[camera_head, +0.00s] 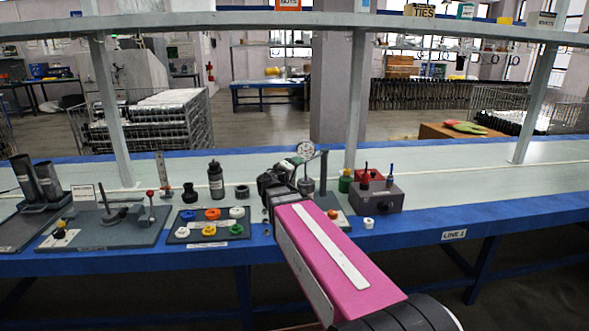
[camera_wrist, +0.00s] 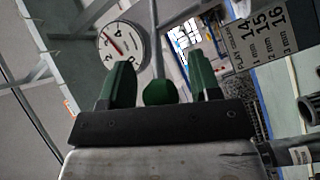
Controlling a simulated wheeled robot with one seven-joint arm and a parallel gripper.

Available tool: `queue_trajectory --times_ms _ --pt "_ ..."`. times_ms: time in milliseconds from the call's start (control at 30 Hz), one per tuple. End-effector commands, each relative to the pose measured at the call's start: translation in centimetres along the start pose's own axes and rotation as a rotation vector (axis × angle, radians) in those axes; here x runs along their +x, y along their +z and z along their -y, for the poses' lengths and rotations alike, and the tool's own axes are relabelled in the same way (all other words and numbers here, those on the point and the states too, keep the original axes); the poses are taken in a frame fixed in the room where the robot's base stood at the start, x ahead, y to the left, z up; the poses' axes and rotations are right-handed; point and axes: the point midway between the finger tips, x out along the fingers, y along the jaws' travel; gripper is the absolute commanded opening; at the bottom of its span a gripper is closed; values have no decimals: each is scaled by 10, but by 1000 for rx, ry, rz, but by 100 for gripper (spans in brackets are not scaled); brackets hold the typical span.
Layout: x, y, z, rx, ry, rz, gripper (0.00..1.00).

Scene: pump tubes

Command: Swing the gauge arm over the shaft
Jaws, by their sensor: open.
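The gauge's white round dial (camera_head: 304,149) stands at the bench, beside an upright grey post (camera_head: 323,172). In the wrist view the dial (camera_wrist: 122,44) is at upper left, with a red needle. My gripper (camera_head: 290,172) is just left of the post, close below the dial. Its two dark green fingers (camera_wrist: 160,84) are apart. A green rounded piece (camera_wrist: 160,93) shows between them, with a grey rod rising behind it; I cannot tell whether it touches either finger. A grey part (camera_head: 306,186) sits under the dial; I cannot tell whether it is the shaft. My arm hides much of the gauge's base.
Left of my gripper is a dark tray (camera_head: 208,227) of coloured rings, with a black bottle (camera_head: 216,180) behind it. A grey box (camera_head: 377,196) with red and blue parts stands to the right. A printed card (camera_wrist: 262,35) shows in the wrist view. The bench's right side is clear.

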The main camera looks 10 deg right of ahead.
Motion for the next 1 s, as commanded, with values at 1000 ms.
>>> queue_trajectory --times_ms 1000 --pt "-107 1 0 0 0 2 57"
